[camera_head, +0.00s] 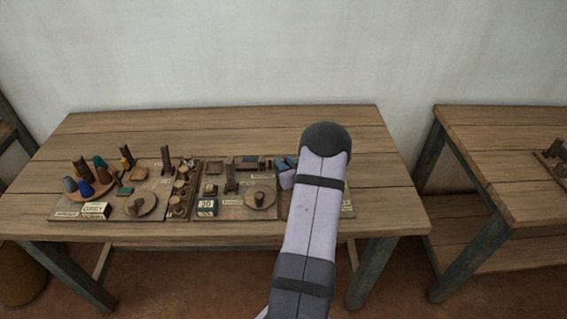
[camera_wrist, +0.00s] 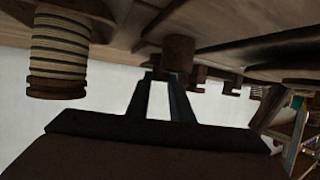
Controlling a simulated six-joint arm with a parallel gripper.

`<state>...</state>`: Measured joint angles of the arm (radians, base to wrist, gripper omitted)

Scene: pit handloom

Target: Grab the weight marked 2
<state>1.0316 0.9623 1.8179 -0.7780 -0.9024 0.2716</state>
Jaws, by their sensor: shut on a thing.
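In the wrist view my gripper (camera_wrist: 162,80) points at a small dark brown cylinder (camera_wrist: 178,52), and its two narrow fingers are closed on it. The cylinder looks like a weight, but no number on it can be read. It is at or very near the board above it in this inverted-looking view; I cannot tell whether it touches. Several smaller brown knobbed pieces (camera_wrist: 232,86) stand in a row to its right. In the head view my arm hides the gripper and the held piece. A column of small brown weights (camera_head: 180,190) stands on the boards there, their marks too small to read.
A striped, thread-wound spool (camera_wrist: 58,52) is close on the left in the wrist view. On the wooden table (camera_head: 250,125), the head view shows a round tray (camera_head: 107,188) of coloured cones, a round wooden plate (camera_head: 148,207) and upright posts. The table's back strip is clear.

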